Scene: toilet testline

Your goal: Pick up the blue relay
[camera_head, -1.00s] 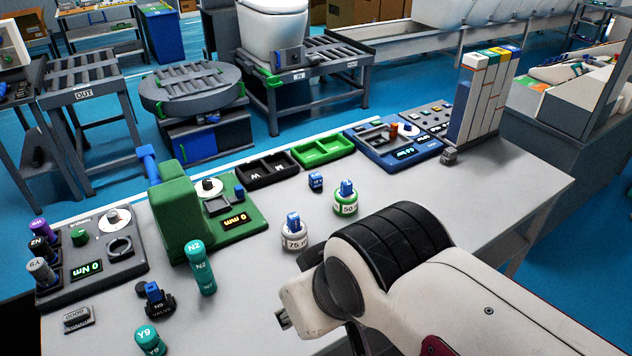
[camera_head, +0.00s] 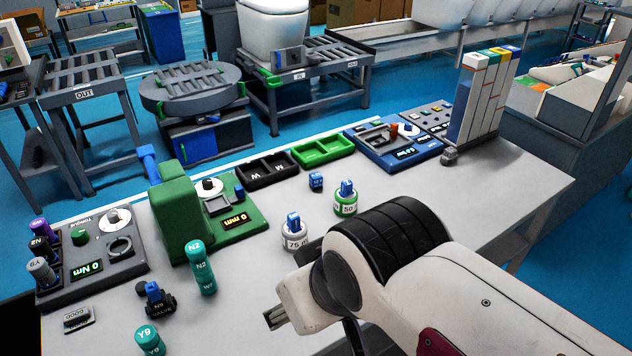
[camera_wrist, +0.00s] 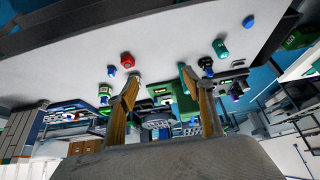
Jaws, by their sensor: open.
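A small blue block (camera_head: 316,181) with a pale label, which looks like the relay, stands on the grey bench in front of the black and green trays. Blue-topped pieces stand near it: a green-ringed one marked 50 (camera_head: 345,200) and a white one marked 75 (camera_head: 294,235). My gripper (camera_head: 273,318) is at the bench's near side, apart from the block, and mostly hidden by my arm. In the wrist view my gripper (camera_wrist: 157,76) is open with nothing between its fingers. That view also shows a small blue piece (camera_wrist: 111,70) beside a red one (camera_wrist: 127,60); I cannot tell which is the relay.
A green press station (camera_head: 215,215), teal cylinders (camera_head: 201,267) and a blue-black valve (camera_head: 155,298) stand to the left. A black tray (camera_head: 267,169), a green tray (camera_head: 323,150) and a blue station (camera_head: 394,147) line the back. Bare bench lies right of the 50 piece.

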